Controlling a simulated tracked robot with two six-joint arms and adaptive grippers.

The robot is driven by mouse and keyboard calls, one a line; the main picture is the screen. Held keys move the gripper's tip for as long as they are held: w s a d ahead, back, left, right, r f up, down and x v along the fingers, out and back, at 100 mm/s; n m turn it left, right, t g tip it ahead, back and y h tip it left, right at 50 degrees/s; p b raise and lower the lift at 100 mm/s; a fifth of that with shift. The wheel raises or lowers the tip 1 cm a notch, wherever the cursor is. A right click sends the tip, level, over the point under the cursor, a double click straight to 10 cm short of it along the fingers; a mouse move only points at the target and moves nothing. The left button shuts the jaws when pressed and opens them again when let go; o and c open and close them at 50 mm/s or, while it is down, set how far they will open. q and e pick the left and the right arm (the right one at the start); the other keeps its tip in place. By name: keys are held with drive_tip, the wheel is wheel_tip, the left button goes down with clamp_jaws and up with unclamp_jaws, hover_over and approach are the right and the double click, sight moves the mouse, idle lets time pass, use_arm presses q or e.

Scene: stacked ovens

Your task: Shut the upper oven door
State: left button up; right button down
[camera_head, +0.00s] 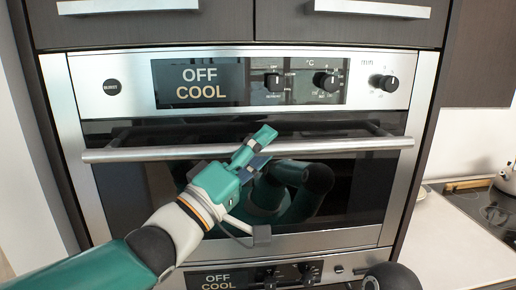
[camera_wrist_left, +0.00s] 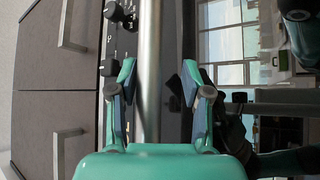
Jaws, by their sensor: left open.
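The upper oven door (camera_head: 350,190) has dark glass and a steel bar handle (camera_head: 340,146) across its top. A dark gap shows between the handle and the control panel, and the door looks slightly ajar; the exact angle is hard to tell. My left gripper (camera_head: 254,148) is at the middle of the handle. In the left wrist view, my left gripper (camera_wrist_left: 158,78) is open, with its fingers on either side of the handle bar (camera_wrist_left: 148,100). Contact with the bar cannot be told. My right gripper is not in view.
The control panel (camera_head: 230,82) reads OFF COOL above the door. A lower oven (camera_head: 255,277) sits below. Drawers with handles (camera_head: 370,9) are above.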

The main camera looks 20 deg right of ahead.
use_arm(q)
drive_tip(key=shift+s+a+r, duration=0.1)
drive_tip(key=shift+r, duration=0.1)
drive_tip(key=shift+a, duration=0.15)
drive_tip(key=v, duration=1.1)
drive_tip(key=shift+s+a+f, duration=0.15)
drive_tip(key=shift+a+f, duration=0.05)
drive_tip(key=shift+f, duration=0.15)
